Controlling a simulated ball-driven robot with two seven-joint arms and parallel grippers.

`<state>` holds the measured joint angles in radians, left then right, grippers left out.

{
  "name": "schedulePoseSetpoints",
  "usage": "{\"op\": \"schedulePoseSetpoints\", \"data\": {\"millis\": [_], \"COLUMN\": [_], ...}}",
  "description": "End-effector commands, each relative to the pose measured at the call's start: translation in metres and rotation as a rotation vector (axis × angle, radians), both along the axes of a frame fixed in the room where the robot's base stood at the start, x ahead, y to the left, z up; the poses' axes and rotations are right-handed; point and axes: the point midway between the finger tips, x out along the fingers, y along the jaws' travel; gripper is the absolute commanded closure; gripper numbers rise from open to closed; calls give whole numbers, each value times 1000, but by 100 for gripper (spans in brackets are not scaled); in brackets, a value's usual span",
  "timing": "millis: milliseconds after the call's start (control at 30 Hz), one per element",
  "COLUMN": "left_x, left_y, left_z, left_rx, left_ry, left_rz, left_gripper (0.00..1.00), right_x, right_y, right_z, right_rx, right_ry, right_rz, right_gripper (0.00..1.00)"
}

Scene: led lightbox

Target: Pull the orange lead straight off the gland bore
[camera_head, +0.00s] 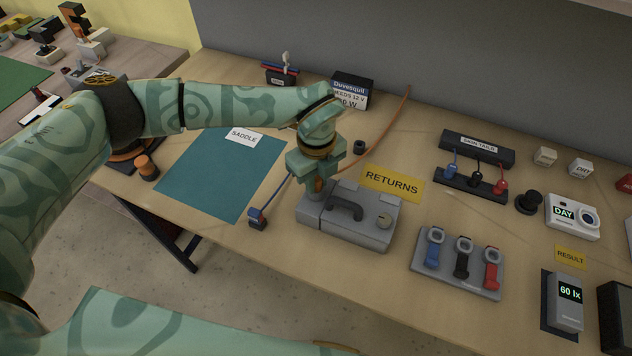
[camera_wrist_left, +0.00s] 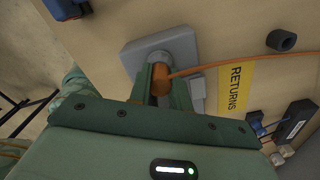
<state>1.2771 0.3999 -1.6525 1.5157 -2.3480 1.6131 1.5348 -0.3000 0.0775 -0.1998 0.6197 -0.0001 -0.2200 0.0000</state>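The orange lead has a short orange plug (camera_wrist_left: 160,79) and a thin orange cable (camera_wrist_left: 240,61). In the head view the cable (camera_head: 385,130) rises to the back right. My left gripper (camera_head: 318,186) points down over the left end of a grey box (camera_head: 365,232). In the left wrist view its two fingers (camera_wrist_left: 163,88) close on both sides of the plug. The plug lies against the round grey gland (camera_wrist_left: 172,45) on the box. The bore itself is hidden, so I cannot tell how deep the plug sits. My right gripper is out of view.
A yellow RETURNS label (camera_head: 392,183) lies behind the box, with a dark ring (camera_head: 359,147) beyond it. A blue-ended lead (camera_head: 258,217) lies left of the box. A teal mat (camera_head: 215,180) is further left. A rack of coloured clips (camera_head: 457,275) stands to the right.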

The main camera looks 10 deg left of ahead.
Motion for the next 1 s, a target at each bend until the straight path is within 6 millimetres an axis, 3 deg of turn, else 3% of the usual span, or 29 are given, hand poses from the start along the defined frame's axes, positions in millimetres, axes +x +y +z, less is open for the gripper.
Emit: {"op": "schedulePoseSetpoints", "data": {"millis": [1000], "left_x": [0], "left_y": [0], "left_z": [20], "left_rx": [0], "left_ry": [1], "left_rz": [0], "left_gripper": [100], "right_x": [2], "right_y": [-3], "right_z": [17], "right_rx": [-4], "right_ry": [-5], "right_rz": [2], "right_gripper": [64]}}
